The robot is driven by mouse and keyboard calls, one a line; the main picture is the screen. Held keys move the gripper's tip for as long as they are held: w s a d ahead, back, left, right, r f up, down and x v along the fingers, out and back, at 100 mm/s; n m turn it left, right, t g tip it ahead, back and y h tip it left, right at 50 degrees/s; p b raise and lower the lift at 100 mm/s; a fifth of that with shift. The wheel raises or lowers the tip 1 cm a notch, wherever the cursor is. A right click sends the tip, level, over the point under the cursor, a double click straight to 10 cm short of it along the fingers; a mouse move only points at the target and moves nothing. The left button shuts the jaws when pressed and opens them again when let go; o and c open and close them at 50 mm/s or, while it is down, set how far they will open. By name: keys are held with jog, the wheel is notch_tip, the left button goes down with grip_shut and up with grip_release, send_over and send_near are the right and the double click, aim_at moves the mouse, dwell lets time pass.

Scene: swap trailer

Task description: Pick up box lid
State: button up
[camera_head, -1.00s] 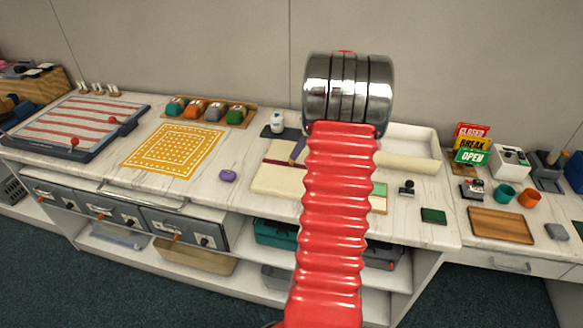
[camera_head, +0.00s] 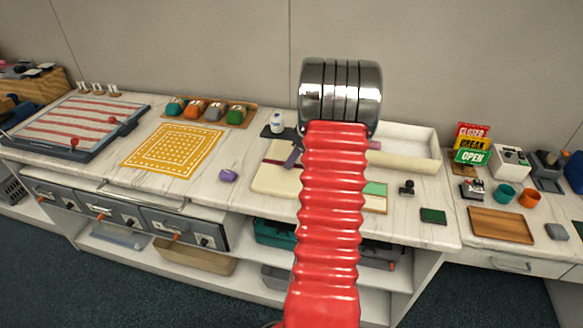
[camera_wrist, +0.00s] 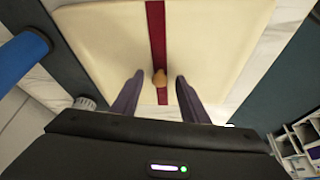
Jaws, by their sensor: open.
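The box lid (camera_head: 270,182) is a flat cream panel with a dark red stripe, lying on the white counter and partly hidden behind my arm in the head view. In the wrist view the lid (camera_wrist: 110,48) fills the top middle, with a small tan knob (camera_wrist: 160,77) on its red stripe. My gripper (camera_wrist: 159,80) is open, its two purple fingers one on each side of the knob with gaps between. I cannot tell how far the fingertips are above the lid. In the head view one purple finger (camera_head: 291,158) shows over the lid.
An open cream box (camera_head: 420,158) stands behind the arm at the right. A blue cylinder (camera_wrist: 20,58) is close at the wrist view's left.

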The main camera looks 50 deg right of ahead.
jog(key=shift+c, duration=0.2)
grip_shut()
dwell(0.3)
notch_tip(320, 180, up, 10)
dwell(0.6)
jog(key=shift+s, duration=0.1)
dwell(0.4)
